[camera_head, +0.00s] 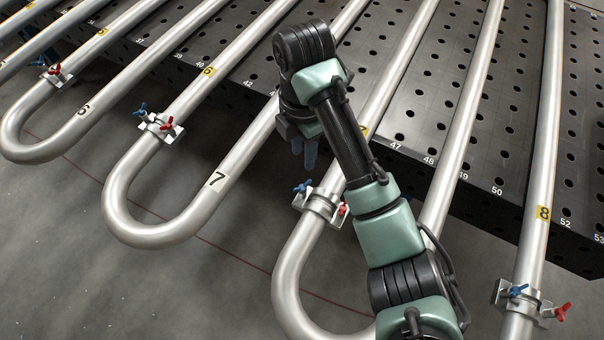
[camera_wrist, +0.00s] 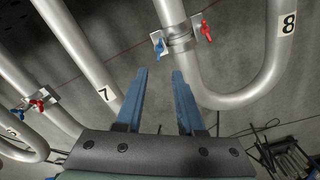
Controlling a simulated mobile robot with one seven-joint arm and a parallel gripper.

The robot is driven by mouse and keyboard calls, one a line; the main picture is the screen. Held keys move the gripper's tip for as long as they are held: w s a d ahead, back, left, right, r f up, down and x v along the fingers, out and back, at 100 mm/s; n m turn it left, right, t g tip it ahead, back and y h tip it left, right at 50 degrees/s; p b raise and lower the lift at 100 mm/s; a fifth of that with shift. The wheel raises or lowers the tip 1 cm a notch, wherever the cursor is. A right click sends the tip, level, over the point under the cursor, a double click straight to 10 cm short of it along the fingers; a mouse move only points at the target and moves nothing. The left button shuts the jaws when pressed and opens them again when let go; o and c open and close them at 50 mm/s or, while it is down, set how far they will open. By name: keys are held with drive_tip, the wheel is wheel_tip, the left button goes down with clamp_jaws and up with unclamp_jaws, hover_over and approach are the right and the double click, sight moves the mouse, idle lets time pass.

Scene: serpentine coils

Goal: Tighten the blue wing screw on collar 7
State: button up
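The collar at the centre (camera_head: 321,206) clamps a steel pipe below a yellow tag (camera_head: 364,130) mostly hidden by my arm, so its number is unreadable. By the order of the tags, between 6 and 8, it is collar 7. Its blue wing screw (camera_head: 302,187) is on the left and its red one (camera_head: 343,210) on the right. In the wrist view the collar (camera_wrist: 180,40) is ahead of the fingertips, its blue wing screw (camera_wrist: 160,48) just beyond the gap. My gripper (camera_head: 304,160) is open, empty and apart from the screw; its blue fingers also show in the wrist view (camera_wrist: 160,74).
Collar 6 (camera_head: 157,125) is to the left and collar 8 (camera_head: 520,302) to the right, each with blue and red wing screws. Pipe bends (camera_head: 150,233) overhang the grey floor. A perforated dark table (camera_head: 450,90) lies behind. Dark clutter (camera_wrist: 285,155) shows in the wrist view.

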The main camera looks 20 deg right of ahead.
sight(302, 184)
wheel_tip(302, 184, down, 10)
drive_tip(key=b, duration=0.2)
drive_tip(key=shift+s+a+f+b, duration=0.1)
drive_tip(key=shift+f+b, duration=0.05)
drive_tip(key=shift+b, duration=0.2)
drive_tip(key=shift+f, duration=0.85)
clamp_jaws()
